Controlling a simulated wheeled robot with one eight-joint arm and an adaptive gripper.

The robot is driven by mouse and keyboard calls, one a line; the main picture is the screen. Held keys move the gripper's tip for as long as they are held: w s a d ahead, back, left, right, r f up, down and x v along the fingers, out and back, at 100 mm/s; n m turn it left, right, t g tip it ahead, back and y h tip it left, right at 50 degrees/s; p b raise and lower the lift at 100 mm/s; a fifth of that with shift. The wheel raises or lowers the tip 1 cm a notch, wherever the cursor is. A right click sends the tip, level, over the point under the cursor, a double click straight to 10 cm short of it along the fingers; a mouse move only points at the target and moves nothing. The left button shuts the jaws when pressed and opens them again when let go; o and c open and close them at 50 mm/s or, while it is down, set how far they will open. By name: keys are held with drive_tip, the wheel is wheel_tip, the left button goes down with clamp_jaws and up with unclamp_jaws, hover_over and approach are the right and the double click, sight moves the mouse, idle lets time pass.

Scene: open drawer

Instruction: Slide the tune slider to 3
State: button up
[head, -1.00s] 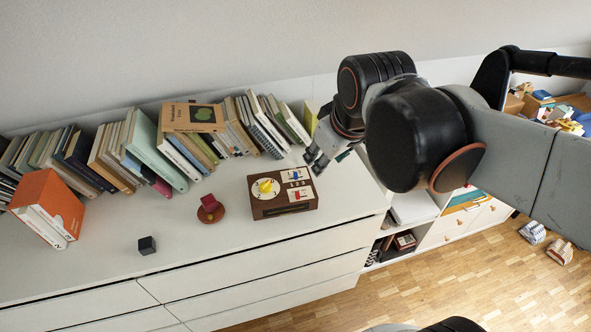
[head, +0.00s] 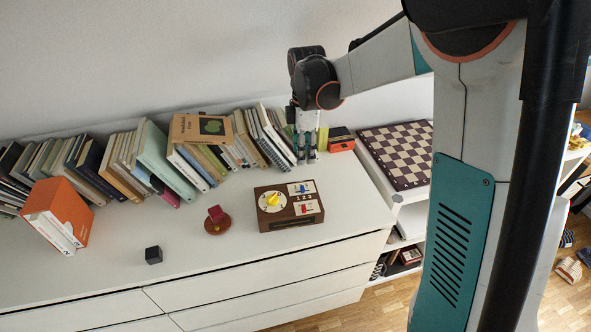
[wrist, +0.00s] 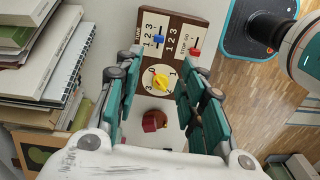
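The brown music box (head: 289,224) stands on the white cabinet top, with a yellow knob (head: 271,198) on a round white dial at its left. The blue tune slider (head: 302,188) sits on the back white panel; it also shows in the wrist view (wrist: 158,41), toward the dial-side end of its panel. I cannot tell exactly which number it is at. A red slider (head: 304,208) sits on the front panel. My gripper (head: 307,158) is behind the box, pointing down, apart from it. In the wrist view my gripper (wrist: 161,80) is open and empty.
Leaning books (head: 265,135) line the wall close to my gripper. A red-and-black box (head: 341,139) stands to its right, beside a chessboard (head: 398,150). A red figure (head: 217,217) and black cube (head: 153,255) stand left of the music box.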

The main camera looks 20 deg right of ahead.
sight(302, 187)
drive_tip(key=shift+n, duration=0.3)
drive_tip(key=f+b, duration=0.1)
drive_tip(key=f, duration=0.4)
drive_tip(key=f+b, duration=0.2)
drive_tip(key=f, duration=0.2)
drive_tip(key=f+b, duration=0.1)
drive_tip(key=f, duration=0.4)
drive_tip(key=shift+w+f+b, duration=0.25)
drive_tip(key=shift+f+b, duration=0.05)
drive_tip(key=shift+b, duration=0.05)
clamp_jaws()
